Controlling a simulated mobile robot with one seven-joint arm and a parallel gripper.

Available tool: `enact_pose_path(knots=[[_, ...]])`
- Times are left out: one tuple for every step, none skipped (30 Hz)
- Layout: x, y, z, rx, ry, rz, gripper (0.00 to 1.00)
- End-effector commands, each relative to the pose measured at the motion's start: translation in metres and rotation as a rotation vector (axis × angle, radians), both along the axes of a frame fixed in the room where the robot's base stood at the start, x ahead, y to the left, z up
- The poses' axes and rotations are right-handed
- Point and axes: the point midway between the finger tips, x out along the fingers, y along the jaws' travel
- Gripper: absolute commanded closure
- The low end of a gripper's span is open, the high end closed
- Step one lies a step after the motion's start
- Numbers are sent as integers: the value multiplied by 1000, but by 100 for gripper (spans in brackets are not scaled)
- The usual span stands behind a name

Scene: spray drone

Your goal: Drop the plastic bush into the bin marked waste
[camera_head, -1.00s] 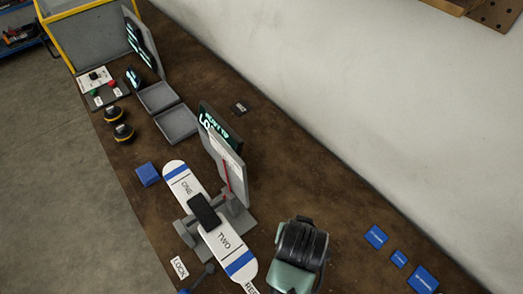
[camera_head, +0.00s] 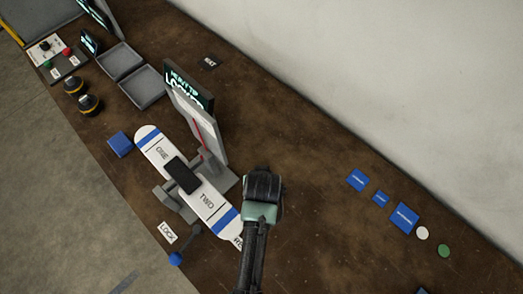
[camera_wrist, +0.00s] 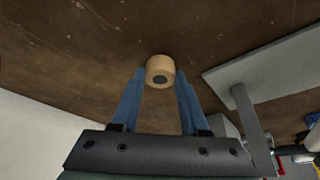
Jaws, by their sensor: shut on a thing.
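The plastic bush (camera_wrist: 160,66) is a short tan cylinder with a dark hole in its end. In the wrist view it sits between the two blue fingertips of my gripper (camera_wrist: 160,84), which is shut on it. In the head view my gripper (camera_head: 264,187) is over the brown bench, just right of the balance beam; its black body hides the fingertips and the bush. No bin with a readable waste mark shows; only a yellow edge (camera_head: 12,22) shows at the upper left corner.
The white balance beam (camera_head: 209,200), marked ONE and TWO, and an upright display panel (camera_head: 202,122) stand left of my gripper. Grey trays (camera_head: 142,88), black-and-yellow pieces (camera_head: 88,104) and a blue block (camera_head: 119,144) lie further left. Blue cards (camera_head: 404,217) lie right. Bench between is clear.

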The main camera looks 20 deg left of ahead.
Motion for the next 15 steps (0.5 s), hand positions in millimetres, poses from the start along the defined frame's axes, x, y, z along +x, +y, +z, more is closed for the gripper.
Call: enact_pose_path(knots=[[0, 0, 0, 0, -1, 0, 100], [0, 0, 0, 0, -1, 0, 100], [0, 0, 0, 0, 0, 0, 100], [0, 0, 0, 0, 0, 0, 100], [0, 0, 0, 0, 0, 0, 100], [0, 0, -1, 0, 0, 0, 100], [0, 0, -2, 0, 0, 0, 100], [0, 0, -3, 0, 0, 0, 100], [0, 0, -3, 0, 0, 0, 54], [0, 0, -3, 0, 0, 0, 48], [0, 0, -3, 0, 0, 0, 43], [0, 0, -3, 0, 0, 0, 36], [0, 0, -3, 0, 0, 0, 30], [0, 0, -3, 0, 0, 0, 26], [0, 0, -3, 0, 0, 0, 26]])
